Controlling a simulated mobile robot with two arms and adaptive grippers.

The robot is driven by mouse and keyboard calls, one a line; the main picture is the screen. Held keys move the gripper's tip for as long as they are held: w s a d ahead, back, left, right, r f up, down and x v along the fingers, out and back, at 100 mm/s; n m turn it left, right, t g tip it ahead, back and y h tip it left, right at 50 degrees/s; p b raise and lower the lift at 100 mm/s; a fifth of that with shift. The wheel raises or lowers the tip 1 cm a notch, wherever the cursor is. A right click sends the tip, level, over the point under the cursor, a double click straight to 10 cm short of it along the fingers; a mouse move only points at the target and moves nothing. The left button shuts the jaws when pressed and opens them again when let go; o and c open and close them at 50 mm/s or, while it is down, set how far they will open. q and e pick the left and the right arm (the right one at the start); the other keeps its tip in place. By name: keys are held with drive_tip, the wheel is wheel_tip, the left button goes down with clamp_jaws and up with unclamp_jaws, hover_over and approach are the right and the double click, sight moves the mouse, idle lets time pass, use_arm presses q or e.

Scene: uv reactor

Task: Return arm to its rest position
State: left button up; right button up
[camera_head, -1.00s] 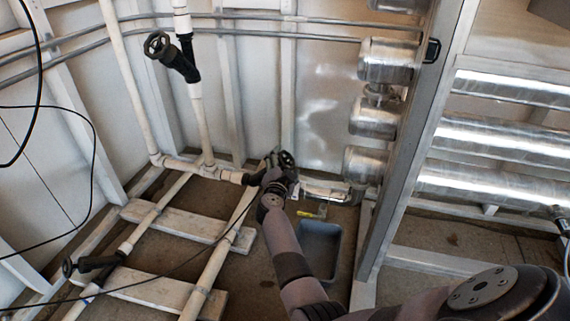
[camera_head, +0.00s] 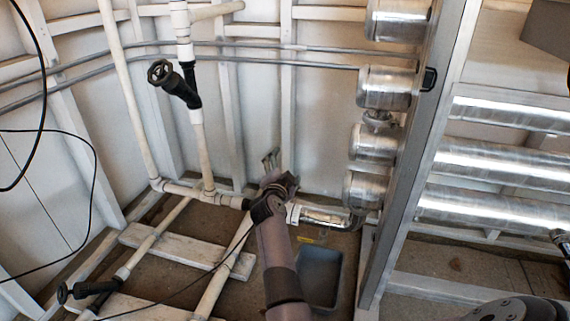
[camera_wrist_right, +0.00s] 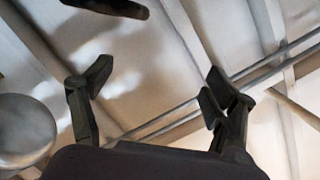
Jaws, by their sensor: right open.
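My right arm reaches up from the bottom of the head view. My right gripper (camera_head: 271,160) is in front of the lower back wall, above the floor pipes. In the right wrist view its two fingers (camera_wrist_right: 158,95) stand wide apart with nothing between them, so it is open and empty. Pipes and wall panels show beyond the fingers there. My left gripper is not in view.
Metal cylinders (camera_head: 384,88) on an upright frame (camera_head: 414,150) stand right of my right arm. A valve with a black handwheel (camera_head: 160,72) is at upper left; another black valve (camera_head: 95,288) is low left. A grey bin (camera_head: 319,275) sits on the floor.

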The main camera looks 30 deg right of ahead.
drive_tip(key=shift+r, duration=0.9)
drive_tip(key=shift+s, duration=0.1)
